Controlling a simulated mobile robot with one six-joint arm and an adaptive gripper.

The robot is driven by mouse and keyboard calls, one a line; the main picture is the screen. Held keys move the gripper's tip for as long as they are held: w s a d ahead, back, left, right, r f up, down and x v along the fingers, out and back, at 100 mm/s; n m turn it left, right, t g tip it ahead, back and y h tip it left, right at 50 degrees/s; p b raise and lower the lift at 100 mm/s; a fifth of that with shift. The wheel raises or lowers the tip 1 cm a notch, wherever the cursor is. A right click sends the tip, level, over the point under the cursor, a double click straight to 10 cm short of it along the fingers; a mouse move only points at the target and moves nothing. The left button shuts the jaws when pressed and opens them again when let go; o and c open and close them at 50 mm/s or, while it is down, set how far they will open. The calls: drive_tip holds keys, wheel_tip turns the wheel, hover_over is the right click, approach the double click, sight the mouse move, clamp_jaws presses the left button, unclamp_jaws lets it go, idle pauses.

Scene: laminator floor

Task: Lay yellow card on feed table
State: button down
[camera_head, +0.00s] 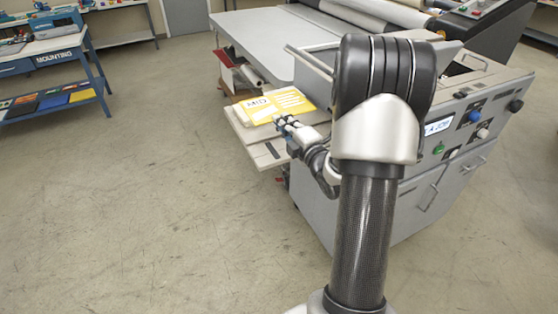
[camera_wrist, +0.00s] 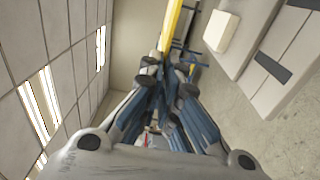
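In the wrist view the yellow card (camera_wrist: 171,24) shows edge-on between my fingertips. My gripper (camera_head: 284,122) is shut on its near edge. In the wrist view the feed table (camera_wrist: 284,58) lies to the right, with a visible gap between it and the card. The card hides part of the table in the head view.
The laminator (camera_head: 415,190) with its control panel stands at the right. A pale block (camera_wrist: 219,32) sits on the feed table in the wrist view. A blue mounting bench (camera_head: 50,62) with coloured sheets on its lower shelf stands at the left. The floor between is clear.

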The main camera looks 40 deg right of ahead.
wheel_tip(320, 180, down, 20)
drive_tip(key=b, duration=0.4)
drive_tip(key=shift+r+b, duration=0.2)
drive_tip(key=shift+b, duration=0.2)
drive_tip(key=shift+f, duration=0.1)
drive_tip(key=shift+f+b, duration=0.15)
drive_tip(key=shift+b, duration=0.15)
drive_tip(key=c, duration=1.8)
unclamp_jaws()
